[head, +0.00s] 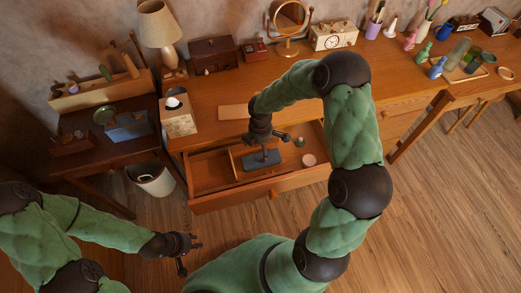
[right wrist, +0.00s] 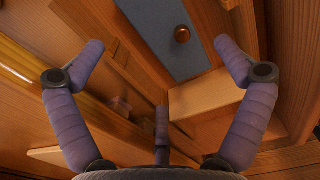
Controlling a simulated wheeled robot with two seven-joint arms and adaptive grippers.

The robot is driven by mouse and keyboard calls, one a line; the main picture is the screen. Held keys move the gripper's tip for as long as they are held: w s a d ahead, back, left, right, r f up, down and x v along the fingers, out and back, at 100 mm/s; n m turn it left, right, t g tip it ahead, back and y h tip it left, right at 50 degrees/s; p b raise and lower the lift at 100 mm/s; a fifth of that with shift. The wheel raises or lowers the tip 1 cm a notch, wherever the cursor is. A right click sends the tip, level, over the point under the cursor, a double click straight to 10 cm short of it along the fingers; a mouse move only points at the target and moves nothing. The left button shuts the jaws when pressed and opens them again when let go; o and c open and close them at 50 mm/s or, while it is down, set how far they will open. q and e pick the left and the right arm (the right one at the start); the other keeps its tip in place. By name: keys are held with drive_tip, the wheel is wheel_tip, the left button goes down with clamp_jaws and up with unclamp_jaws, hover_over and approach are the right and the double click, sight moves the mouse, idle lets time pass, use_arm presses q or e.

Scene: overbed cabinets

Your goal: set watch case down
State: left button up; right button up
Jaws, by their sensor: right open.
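The watch case appears to be the blue-grey flat box (head: 262,160) with a brass knob; it lies inside the open desk drawer (head: 232,199), near the drawer's middle. In the right wrist view the blue-grey case (right wrist: 165,30) shows at the top, beyond the fingertips. My right gripper (head: 264,143) is above the case with its fingers spread, and nothing is between them in the right wrist view (right wrist: 160,45). Part of the case is hidden behind the gripper in the head view. My left gripper (head: 189,257) is open and empty at the lower left, away from the desk.
Wooden dividers (head: 234,163) split the drawer. A pale pink round item (head: 309,160) and a small green item (head: 299,142) lie in its right part. A tissue box (head: 178,117) stands at the desk's left end; a waste bin (head: 152,179) stands on the floor below.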

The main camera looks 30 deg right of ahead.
sight(261, 156)
wheel_tip(261, 156, up, 5)
drive_tip(key=shift+p, duration=0.7)
